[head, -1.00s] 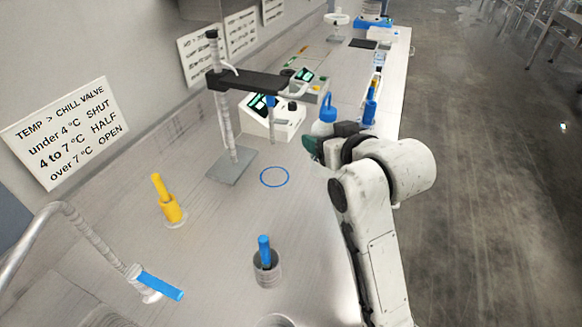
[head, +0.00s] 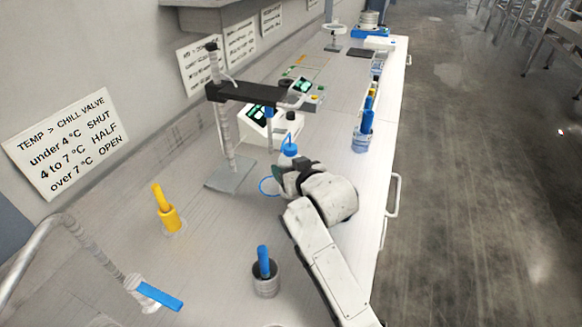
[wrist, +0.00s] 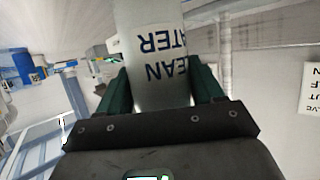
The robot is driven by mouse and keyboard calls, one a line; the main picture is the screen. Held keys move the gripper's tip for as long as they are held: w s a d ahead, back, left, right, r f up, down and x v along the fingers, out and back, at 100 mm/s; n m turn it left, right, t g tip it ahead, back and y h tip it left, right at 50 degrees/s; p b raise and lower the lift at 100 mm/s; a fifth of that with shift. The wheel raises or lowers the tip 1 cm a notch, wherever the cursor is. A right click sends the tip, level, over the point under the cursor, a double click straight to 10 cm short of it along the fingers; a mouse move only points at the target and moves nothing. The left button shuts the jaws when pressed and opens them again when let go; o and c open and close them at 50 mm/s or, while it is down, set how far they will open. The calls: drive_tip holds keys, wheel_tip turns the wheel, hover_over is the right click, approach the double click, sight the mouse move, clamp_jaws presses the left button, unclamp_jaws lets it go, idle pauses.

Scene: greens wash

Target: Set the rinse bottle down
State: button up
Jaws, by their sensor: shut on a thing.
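The rinse bottle (head: 289,150) has a blue cap and spout and a pale body. In the wrist view its body (wrist: 155,85) carries a label with part of "CLEAN WATER" showing, upside down. My gripper (wrist: 160,92) is shut on the bottle, with a dark green finger on each side. In the head view my gripper (head: 281,173) hides the lower part of the bottle. The bottle is near the blue ring (head: 264,188) on the counter, at its right. I cannot tell whether the bottle's base touches the counter.
A stand with a black arm (head: 245,92) and grey base (head: 232,176) is left of the bottle. A white instrument (head: 283,126) is behind. A yellow-handled tool (head: 166,212) and a blue-handled tool in a holder (head: 264,270) stand nearer. A clear holder with blue tools (head: 362,138) is at right.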

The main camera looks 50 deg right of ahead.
drive_tip(key=shift+f, duration=0.2)
drive_tip(key=o, duration=1.2)
drive_tip(key=shift+o, duration=0.2)
drive_tip(key=shift+r, duration=0.2)
drive_tip(key=v, duration=1.2)
drive_tip(key=shift+s+f+p+x, duration=0.15)
drive_tip(key=shift+f+x, duration=0.15)
drive_tip(key=shift+x, duration=1.85)
drive_tip(key=shift+s+f+p+x, duration=0.1)
drive_tip(key=shift+f+x, duration=0.15)
drive_tip(key=shift+x, duration=1.9)
drive_tip(key=shift+s+f+p+x, duration=0.15)
drive_tip(key=shift+f+x, duration=0.15)
drive_tip(key=shift+x, duration=1.85)
